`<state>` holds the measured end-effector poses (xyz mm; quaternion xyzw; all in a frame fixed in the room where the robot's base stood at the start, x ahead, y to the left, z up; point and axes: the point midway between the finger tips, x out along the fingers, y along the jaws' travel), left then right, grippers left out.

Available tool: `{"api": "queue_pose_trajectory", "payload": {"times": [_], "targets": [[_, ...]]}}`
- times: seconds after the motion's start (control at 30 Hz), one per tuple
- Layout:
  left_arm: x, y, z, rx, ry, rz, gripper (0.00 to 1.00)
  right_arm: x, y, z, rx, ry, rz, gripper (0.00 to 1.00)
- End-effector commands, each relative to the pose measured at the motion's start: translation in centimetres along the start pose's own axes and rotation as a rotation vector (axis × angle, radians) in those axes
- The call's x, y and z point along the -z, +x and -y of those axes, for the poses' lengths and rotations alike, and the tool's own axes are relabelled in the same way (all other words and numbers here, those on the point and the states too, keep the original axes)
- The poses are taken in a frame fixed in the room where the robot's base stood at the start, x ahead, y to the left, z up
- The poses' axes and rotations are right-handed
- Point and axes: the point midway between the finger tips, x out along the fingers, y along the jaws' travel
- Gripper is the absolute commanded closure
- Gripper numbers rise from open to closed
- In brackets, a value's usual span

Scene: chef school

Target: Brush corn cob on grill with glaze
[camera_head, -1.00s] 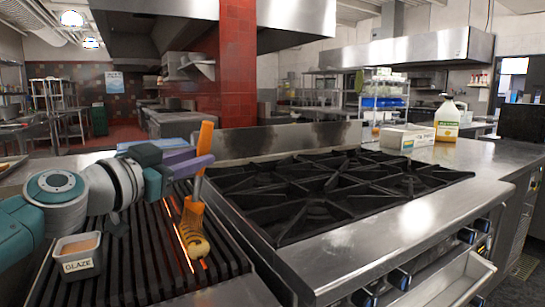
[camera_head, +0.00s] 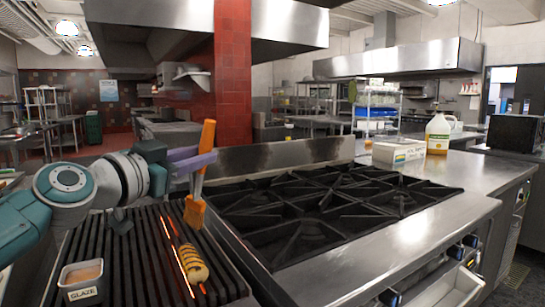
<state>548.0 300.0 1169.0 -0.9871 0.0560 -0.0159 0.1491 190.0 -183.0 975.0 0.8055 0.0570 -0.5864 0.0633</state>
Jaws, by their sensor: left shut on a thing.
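The corn cob (camera_head: 193,264) lies on the dark grill (camera_head: 135,245), on a stick, beside a glowing orange grill bar. My left gripper (camera_head: 197,160) is shut on the handle of an orange brush (camera_head: 195,212). The brush hangs upright with its orange head down, above the far end of the cob in the picture and apparently apart from it. The glaze container (camera_head: 81,283), a small grey tub labelled GLAZE with light brown content, stands at the grill's front left. My right gripper is not in view.
A stove with black burner grates (camera_head: 325,205) stands right of the grill. A white box (camera_head: 398,151) and a jug with a yellow label (camera_head: 438,133) stand on the steel counter behind it. A red tiled pillar (camera_head: 233,75) rises behind.

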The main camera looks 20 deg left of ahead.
Motion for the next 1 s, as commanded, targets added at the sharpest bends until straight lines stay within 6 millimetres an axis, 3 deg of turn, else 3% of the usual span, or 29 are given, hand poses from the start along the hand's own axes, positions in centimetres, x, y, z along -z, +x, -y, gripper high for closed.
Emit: {"api": "queue_pose_trajectory", "payload": {"times": [0.2, 0.63, 1.0], "targets": [[1.5, 0.2, 0.5, 0.002, 0.000, 0.000, 1.00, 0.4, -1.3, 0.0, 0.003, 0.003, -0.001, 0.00], [1.8, 0.3, 0.6, 0.002, 0.000, 0.000, 1.00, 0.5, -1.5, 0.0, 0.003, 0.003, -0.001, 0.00], [5.9, 0.3, 1.8, 0.002, 0.000, -0.001, 1.00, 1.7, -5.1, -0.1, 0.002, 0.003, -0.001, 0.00]]}}
